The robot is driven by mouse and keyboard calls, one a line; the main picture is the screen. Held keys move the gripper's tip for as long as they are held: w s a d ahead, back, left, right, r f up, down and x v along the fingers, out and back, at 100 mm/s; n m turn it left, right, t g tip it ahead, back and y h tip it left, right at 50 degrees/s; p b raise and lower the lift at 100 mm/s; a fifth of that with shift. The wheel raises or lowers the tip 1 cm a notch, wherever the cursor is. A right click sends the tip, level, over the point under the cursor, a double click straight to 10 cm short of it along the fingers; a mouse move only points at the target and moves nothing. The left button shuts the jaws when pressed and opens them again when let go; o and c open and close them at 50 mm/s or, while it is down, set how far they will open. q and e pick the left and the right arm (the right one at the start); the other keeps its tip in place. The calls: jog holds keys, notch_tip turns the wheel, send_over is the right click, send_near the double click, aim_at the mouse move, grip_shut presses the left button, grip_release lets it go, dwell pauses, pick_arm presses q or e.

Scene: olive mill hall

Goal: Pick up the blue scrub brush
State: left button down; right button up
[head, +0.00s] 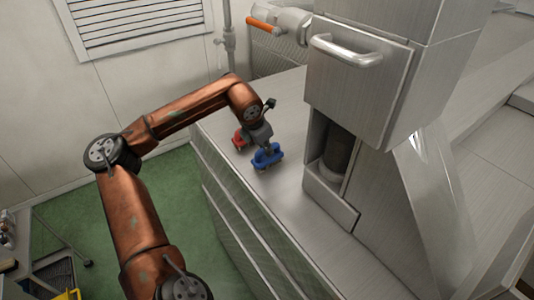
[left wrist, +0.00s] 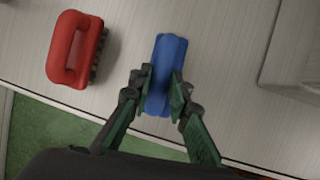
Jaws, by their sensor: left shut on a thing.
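The blue scrub brush (head: 267,157) is on or just above the metal counter (head: 285,205), near its left edge; I cannot tell whether it touches the top. My left gripper (head: 266,147) reaches down to it from above and is shut on it. In the left wrist view the blue brush (left wrist: 167,62) sits between the two fingers of the gripper (left wrist: 161,92), which press on its sides. A red scrub brush (left wrist: 75,48) with a looped handle lies to the left, apart from the gripper. It also shows in the head view (head: 239,139), partly behind the gripper. My right gripper is not in view.
A steel machine housing (head: 360,75) with a bar handle stands on the counter to the right of the brushes. An orange-handled pipe (head: 263,25) is behind. The counter's front part is clear. Green floor (head: 190,185) lies beyond its left edge.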

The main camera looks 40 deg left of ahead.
pick_arm(q)
jog(key=shift+r, duration=0.15)
jog(key=shift+r, duration=0.25)
notch_tip(320, 180, up, 2)
jog(key=shift+w+r+b, duration=0.1)
jog(key=shift+r+b, duration=0.05)
jog(key=shift+b, duration=0.15)
jog(key=s+d+r+b, duration=0.3)
jog(key=s+d+r, duration=0.3)
jog(key=s+r, duration=0.4)
jog(key=shift+s+b, duration=0.35)
jog(key=shift+s, duration=1.05)
jog(key=shift+d, duration=0.1)
